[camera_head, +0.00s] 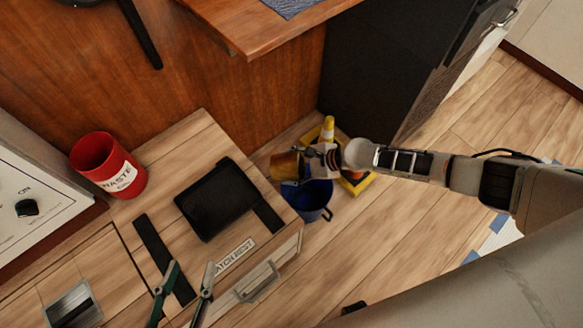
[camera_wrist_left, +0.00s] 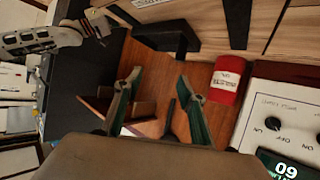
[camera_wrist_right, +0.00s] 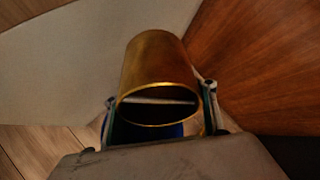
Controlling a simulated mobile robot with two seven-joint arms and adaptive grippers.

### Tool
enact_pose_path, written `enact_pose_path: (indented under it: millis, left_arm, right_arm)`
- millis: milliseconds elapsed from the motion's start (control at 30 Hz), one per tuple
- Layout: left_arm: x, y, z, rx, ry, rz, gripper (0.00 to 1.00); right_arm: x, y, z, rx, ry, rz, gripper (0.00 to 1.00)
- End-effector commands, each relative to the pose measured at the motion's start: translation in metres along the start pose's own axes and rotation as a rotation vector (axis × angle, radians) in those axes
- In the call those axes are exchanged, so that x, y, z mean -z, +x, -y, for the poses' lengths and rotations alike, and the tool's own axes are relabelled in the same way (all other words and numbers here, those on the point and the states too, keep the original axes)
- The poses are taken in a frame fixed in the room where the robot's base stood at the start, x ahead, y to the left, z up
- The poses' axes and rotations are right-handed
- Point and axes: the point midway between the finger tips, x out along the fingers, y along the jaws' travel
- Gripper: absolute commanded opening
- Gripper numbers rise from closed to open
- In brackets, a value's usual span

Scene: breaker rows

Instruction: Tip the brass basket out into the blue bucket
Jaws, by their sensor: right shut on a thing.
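The brass basket (camera_head: 285,165) is held by my right gripper (camera_head: 312,160) above the floor, over the left back edge of the blue bucket (camera_head: 317,208). In the right wrist view the basket (camera_wrist_right: 157,62) lies between the fingers, its dark mouth facing the camera and a thin bar across it. Its contents cannot be made out. A bit of the blue bucket (camera_wrist_right: 145,132) shows behind the mouth. The bucket stands on the floor beside the wooden counter, partly hidden by the right gripper. My left gripper (camera_head: 192,266) is open and empty over the counter.
A red waste bin (camera_head: 100,165) and a black tray (camera_head: 217,198) are on the counter (camera_head: 180,145). A yellow cone (camera_head: 328,130) on a yellow base stands close behind the bucket. A dark cabinet (camera_head: 375,70) is beyond.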

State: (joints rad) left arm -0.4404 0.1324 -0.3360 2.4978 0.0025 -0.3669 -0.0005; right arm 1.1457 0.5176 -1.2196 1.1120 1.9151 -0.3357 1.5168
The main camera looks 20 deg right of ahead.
Motion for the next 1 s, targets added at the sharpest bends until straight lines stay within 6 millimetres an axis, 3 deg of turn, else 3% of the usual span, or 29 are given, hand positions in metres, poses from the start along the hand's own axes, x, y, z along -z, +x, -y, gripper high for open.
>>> enact_pose_path:
  millis: [33,233,500,1000]
  left_arm:
    - [0.007,-0.003,0.004,0.008,0.033,-0.004,0.4]
    - [-0.01,-0.01,0.021,0.034,0.111,0.056,0.4]
    - [-0.032,-0.02,0.041,0.063,0.178,0.13,0.4]
    - [-0.046,-0.025,0.049,0.074,0.197,0.165,0.4]
  right_arm:
    - [-0.013,-0.006,0.016,0.007,-0.018,-0.013,0.27]
    - [-0.016,-0.009,0.02,-0.023,-0.035,-0.103,0.27]
    - [-0.013,-0.007,0.013,-0.079,-0.047,-0.231,0.27]
    - [-0.004,-0.005,0.003,-0.124,-0.053,-0.323,0.27]
